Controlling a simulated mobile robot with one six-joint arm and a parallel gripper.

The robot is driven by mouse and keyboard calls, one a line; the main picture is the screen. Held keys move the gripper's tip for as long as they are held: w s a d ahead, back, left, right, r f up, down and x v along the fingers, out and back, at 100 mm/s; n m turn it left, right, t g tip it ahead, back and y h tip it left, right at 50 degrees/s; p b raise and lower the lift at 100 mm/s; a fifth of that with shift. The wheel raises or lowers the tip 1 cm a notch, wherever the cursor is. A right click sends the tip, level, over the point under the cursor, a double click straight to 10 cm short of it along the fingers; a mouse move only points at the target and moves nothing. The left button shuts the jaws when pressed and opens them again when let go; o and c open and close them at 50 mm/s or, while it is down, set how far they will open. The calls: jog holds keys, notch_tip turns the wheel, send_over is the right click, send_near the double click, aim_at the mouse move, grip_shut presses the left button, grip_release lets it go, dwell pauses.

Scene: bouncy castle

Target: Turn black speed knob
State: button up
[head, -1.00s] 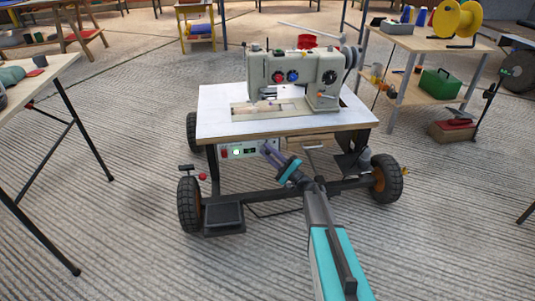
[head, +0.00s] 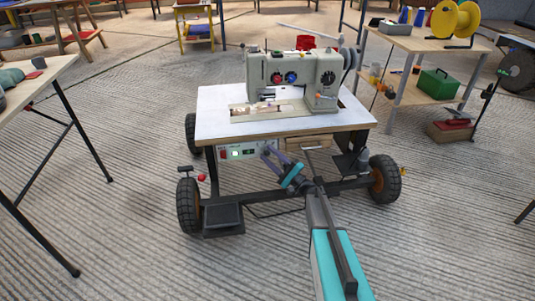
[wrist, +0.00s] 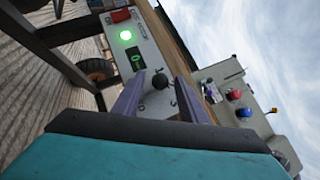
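A black knob (wrist: 160,81) sits on the light control panel (head: 238,152) under the front edge of the sewing table. In the wrist view the panel also carries a lit green light (wrist: 126,35), a small display with green digits (wrist: 136,60) and a red switch (wrist: 121,15). My gripper (head: 270,149) is at the panel's right end. In the wrist view my gripper (wrist: 160,76) is open, its two purple fingers on either side of the knob with visible gaps. Whether the tips reach the knob's depth is unclear. In the head view the fingers hide the knob.
The sewing machine (head: 298,78) stands on the wheeled table (head: 222,121), with red, blue and black dials on its front. A wooden drawer front (head: 309,142) is right of the panel. A table (head: 60,66) stands left, a shelf (head: 425,85) right.

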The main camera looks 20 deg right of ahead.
jog(key=p+v, duration=0.3)
jog(key=v, duration=0.9)
jog(key=shift+r, duration=0.1)
